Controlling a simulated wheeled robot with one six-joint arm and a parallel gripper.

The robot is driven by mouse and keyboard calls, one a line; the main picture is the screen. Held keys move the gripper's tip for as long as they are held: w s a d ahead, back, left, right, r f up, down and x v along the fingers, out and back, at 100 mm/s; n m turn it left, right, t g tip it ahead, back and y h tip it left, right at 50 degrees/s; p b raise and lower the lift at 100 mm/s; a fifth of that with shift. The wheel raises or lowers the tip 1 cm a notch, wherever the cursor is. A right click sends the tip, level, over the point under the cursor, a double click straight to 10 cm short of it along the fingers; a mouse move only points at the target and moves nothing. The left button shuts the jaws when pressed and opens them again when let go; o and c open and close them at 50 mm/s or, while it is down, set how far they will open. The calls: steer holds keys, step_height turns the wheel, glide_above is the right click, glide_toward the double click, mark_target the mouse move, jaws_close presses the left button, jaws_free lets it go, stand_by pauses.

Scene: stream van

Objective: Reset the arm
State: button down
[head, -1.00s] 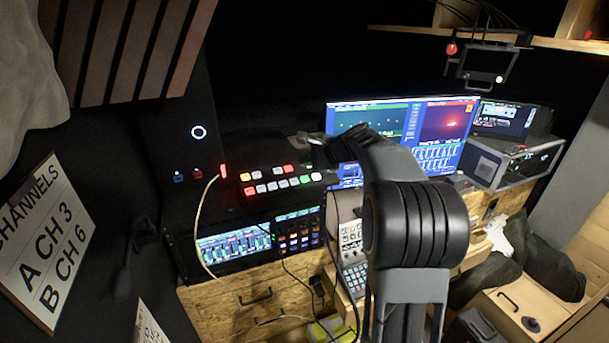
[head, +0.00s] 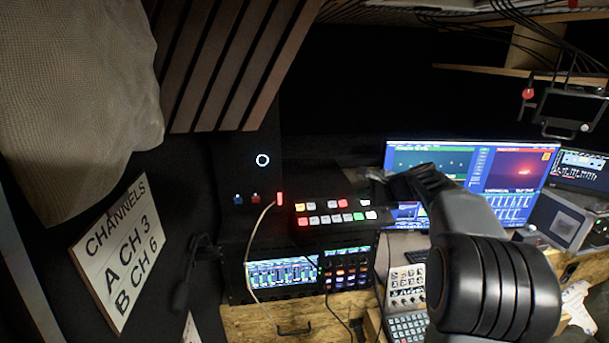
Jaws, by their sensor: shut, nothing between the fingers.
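My arm rises from the lower right of the head view, with its thick black joint in front. It bends to the left toward its far end. My gripper (head: 374,174) is small there, shut and empty. It appears just above the right end of the button switcher (head: 338,210) and left of the wide monitor (head: 468,180). I cannot tell whether it touches anything. My arm hides part of the monitor and the desk behind it.
A rack unit with a lit screen (head: 283,273) is below the switcher. A keypad panel (head: 407,288) lies right of it. A cable hangs from a red plug (head: 279,198). A channel sign (head: 118,250) stands at left. A small hanging monitor (head: 570,110) is at upper right.

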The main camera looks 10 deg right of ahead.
steer(key=s+a+f+n+g+h, duration=0.2)
steer(key=s+f+n+g+h, duration=0.15)
steer(key=s+f+n, duration=0.4)
steer(key=s+a+f+n+h+b, duration=0.1)
steer(key=s+a+n, duration=0.1)
steer(key=s, duration=0.5)
steer(key=s+a+f+n+h+b, duration=0.1)
steer(key=s+a+f+n, duration=0.1)
steer(key=s, duration=0.5)
steer(key=s+a+f+n+g+h+b, duration=0.1)
steer(key=s+a+n, duration=0.3)
steer(key=s+n, duration=0.2)
steer(key=shift+s+f+b, duration=0.35)
steer(key=shift+s, duration=0.55)
